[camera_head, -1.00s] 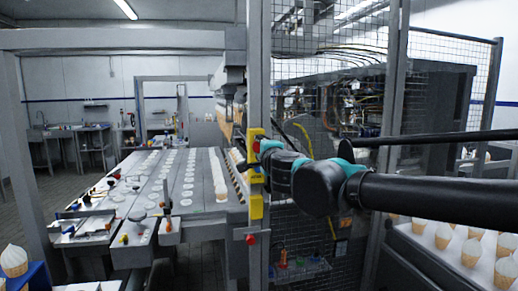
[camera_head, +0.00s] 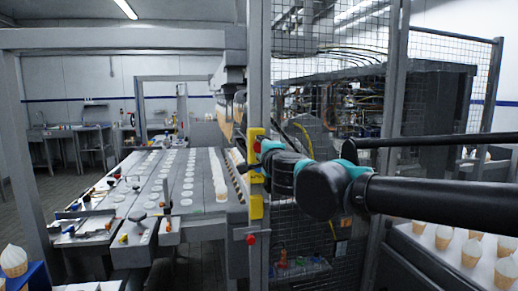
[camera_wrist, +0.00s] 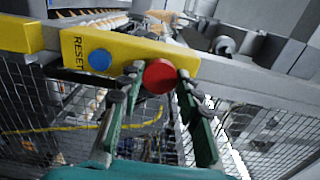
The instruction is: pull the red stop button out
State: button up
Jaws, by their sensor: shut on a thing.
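The red stop button (camera_wrist: 159,76) is a round red knob on a yellow control box (camera_wrist: 75,42), seen in the wrist view. My gripper (camera_wrist: 157,82) has a fingertip on each side of the button and is shut on it. In the head view my gripper (camera_head: 264,148) reaches the yellow box (camera_head: 255,160) on the grey post from the right. The button there is mostly hidden by the gripper.
A blue button (camera_wrist: 100,60) beside the word RESET sits left of the red one. Wire mesh fencing (camera_wrist: 60,100) lies below the box. Another red button (camera_head: 251,239) is lower on the post. A conveyor with cones (camera_head: 440,240) stands at right.

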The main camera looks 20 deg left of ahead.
jog(key=shift+s+d+f, duration=0.15)
jog(key=shift+s+d, duration=0.1)
jog(key=shift+s, duration=0.15)
dwell(0.5)
jog(key=o, duration=0.9)
jog(key=shift+o, duration=0.9)
jog(key=v, duration=0.6)
jog(key=shift+s+d, duration=0.2)
jog(key=shift+s, duration=0.15)
